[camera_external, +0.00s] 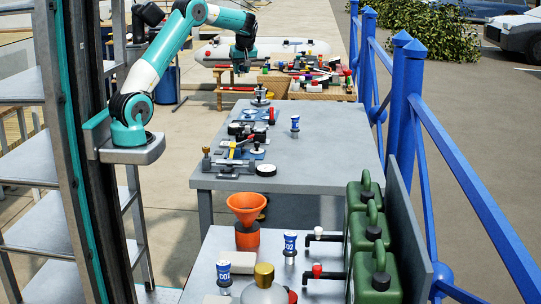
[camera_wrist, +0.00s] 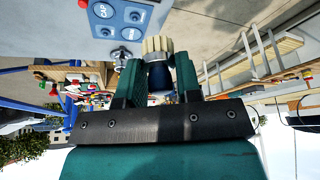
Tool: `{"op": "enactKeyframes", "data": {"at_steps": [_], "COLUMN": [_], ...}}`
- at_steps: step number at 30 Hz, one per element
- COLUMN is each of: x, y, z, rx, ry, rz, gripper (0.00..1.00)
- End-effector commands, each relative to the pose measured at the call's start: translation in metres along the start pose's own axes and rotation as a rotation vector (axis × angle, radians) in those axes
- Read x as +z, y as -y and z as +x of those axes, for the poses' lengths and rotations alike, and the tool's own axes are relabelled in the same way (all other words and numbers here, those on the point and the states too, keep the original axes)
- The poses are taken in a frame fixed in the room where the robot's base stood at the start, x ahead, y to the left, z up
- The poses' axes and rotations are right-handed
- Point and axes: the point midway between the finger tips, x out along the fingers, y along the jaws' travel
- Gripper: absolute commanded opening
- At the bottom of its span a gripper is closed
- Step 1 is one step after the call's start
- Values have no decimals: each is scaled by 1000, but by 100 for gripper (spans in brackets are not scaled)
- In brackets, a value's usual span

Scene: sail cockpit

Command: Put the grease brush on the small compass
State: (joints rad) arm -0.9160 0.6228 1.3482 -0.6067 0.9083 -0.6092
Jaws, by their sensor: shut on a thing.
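My gripper (camera_wrist: 158,76) is shut on the grease brush (camera_wrist: 157,46), which has pale cream bristles and a dark blue body, in the wrist view. The bristle end points past the fingertips. In the external view my gripper (camera_external: 241,62) hangs above the far end of the grey table, and the brush is too small to make out. A small round dark piece with a silvery top (camera_external: 261,96) stands at the table's far end, below and right of my gripper. It may be the small compass, but I cannot tell for sure.
The grey table (camera_external: 325,150) holds metal fittings, blue panels and a blue-and-white cartridge (camera_external: 295,124); its right side is mostly clear. Crowded wooden crates (camera_external: 322,88) stand behind. A blue railing (camera_external: 402,110) runs along the right. An orange funnel (camera_external: 248,207) and green cans (camera_external: 375,255) are nearer.

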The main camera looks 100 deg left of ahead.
Motion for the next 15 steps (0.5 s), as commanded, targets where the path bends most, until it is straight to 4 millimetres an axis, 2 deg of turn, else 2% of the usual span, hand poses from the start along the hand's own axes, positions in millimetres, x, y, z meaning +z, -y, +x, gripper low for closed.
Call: {"op": "enactKeyframes", "data": {"at_steps": [1, 6, 8, 15], "x": [-4, -4, -1, 25], "y": [11, 33, 35, 35], "z": [-9, -7, 2, 61], "rx": [-37, -110, -119, -122], "ry": [1, 2, 1, 4], "rz": [-84, -259, -276, -275], "gripper": [9, 9, 9, 9]}}
